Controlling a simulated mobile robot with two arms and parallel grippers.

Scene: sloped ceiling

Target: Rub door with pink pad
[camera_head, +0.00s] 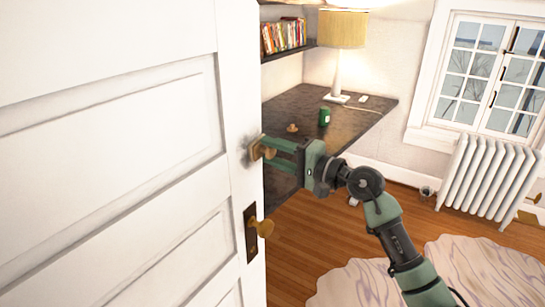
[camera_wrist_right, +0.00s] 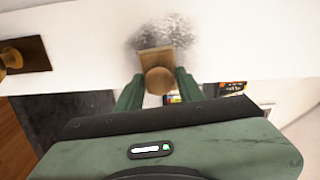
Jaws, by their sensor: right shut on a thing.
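The white panelled door (camera_head: 110,120) fills the left of the head view. My right gripper (camera_head: 275,152) is at its near edge, above the brass doorknob (camera_head: 264,227). It is shut on the round handle of a small pad (camera_head: 256,150), which looks tan-brown here rather than pink. In the right wrist view the pad's flat base (camera_wrist_right: 157,57) is against the white door face or very close to it, with the handle between the fingers. A grey smudge (camera_wrist_right: 172,30) marks the door around the pad. My left gripper is not in view.
Behind the door edge a dark desk (camera_head: 345,125) holds a lamp (camera_head: 342,40), a green can (camera_head: 325,116) and a small brown object (camera_head: 292,128). A radiator (camera_head: 490,180) stands under the window. A pale rug (camera_head: 440,270) lies on the wooden floor.

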